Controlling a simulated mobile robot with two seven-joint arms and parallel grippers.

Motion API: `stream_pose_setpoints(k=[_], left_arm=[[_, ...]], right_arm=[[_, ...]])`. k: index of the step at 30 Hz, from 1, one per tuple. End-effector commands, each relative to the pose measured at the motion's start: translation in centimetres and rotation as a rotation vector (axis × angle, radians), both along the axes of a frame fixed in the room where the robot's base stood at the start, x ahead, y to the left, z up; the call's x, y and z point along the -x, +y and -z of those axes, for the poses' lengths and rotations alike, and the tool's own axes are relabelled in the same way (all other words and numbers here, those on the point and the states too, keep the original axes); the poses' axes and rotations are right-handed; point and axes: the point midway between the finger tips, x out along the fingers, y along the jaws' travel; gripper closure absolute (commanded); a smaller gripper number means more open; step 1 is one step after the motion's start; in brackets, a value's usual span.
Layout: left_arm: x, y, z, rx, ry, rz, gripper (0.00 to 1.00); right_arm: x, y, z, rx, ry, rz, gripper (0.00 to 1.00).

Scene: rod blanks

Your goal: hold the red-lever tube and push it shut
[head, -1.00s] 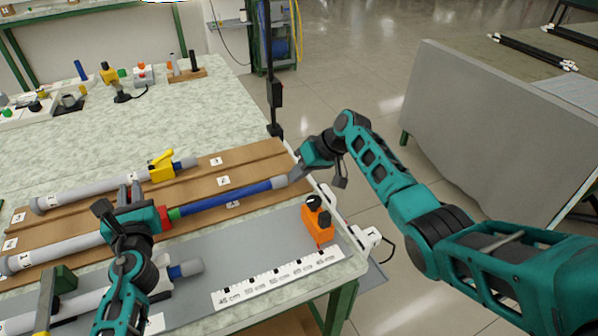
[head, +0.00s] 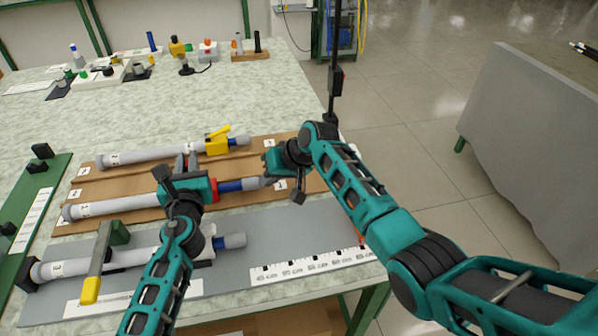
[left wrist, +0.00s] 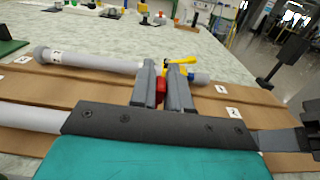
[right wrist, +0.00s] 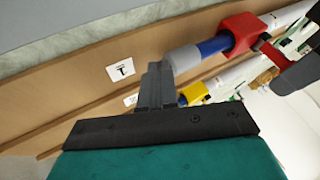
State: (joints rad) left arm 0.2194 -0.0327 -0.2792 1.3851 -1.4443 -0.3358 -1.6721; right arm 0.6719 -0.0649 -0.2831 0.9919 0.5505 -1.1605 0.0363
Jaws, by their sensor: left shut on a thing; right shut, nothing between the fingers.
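A short length of blue inner tube (head: 231,186) shows between the clamp and the grey end cap (right wrist: 182,60). My right gripper (head: 268,178) is shut and empty, its fingertips against or very near that cap in the right wrist view (right wrist: 155,80).
A yellow-lever tube (head: 150,154) lies behind on the board (head: 90,188). Another grey tube (head: 70,267) lies in front on a grey mat with a ruler (head: 310,265). Small tools (head: 180,50) stand at the back. The table's right edge is under my right arm.

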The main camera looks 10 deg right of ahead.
Motion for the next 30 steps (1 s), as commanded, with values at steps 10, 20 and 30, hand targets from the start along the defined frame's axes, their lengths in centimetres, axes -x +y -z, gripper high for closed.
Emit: stream_pose_setpoints(k=[10, 20, 30], left_arm=[[0.0, -0.1, 0.0, 0.001, 0.001, 0.001, 1.00], [0.0, 0.0, 0.0, 0.000, 0.001, 0.001, 1.00], [0.0, 0.0, 0.1, 0.000, 0.001, 0.000, 1.00]], right_arm=[[0.2, 3.1, 0.0, 0.001, -0.001, 0.000, 1.00], [0.2, 3.2, 0.0, 0.001, -0.001, 0.000, 1.00], [0.0, -0.2, 0.1, 0.003, -0.001, 0.005, 1.00]])
